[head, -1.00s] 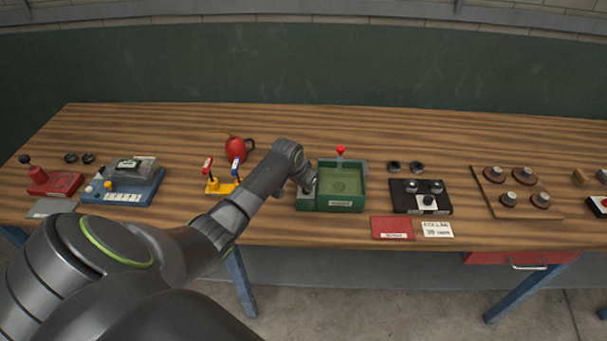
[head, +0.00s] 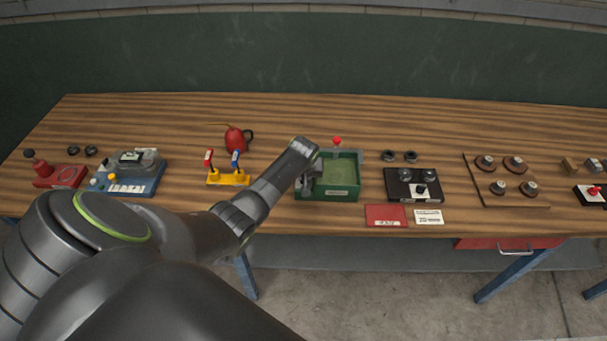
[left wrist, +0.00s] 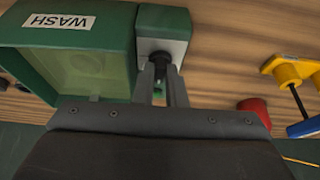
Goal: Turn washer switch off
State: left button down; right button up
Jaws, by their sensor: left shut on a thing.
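The green washer (head: 345,196) sits on the wooden table. Its label reading "WASH" (left wrist: 59,20) shows in the left wrist view. My left gripper (left wrist: 163,74) is shut on this lever, one finger on each side. In the head view my left gripper (head: 308,188) is at the washer's left side, and my wrist hides most of the switch. My right gripper is in neither view.
Left of the washer stand a yellow base (head: 228,179) with red and blue levers and a red jug (head: 234,139). A red-topped post (head: 337,142) rises behind the washer. A black panel (head: 412,190) stands right; red (head: 385,216) and white (head: 429,217) cards lie in front.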

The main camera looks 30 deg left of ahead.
pick_arm(q)
jog(key=shift+w+r, duration=0.1)
jog(key=shift+r, duration=0.05)
jog(key=c, duration=1.5)
grip_release()
jog(key=shift+b+v, duration=0.3)
jog(key=shift+v, duration=0.55)
jog(key=b+v, duration=0.2)
jog(key=v, duration=1.3)
jog(key=shift+d+r, duration=0.1)
jog(key=shift+r, duration=0.25)
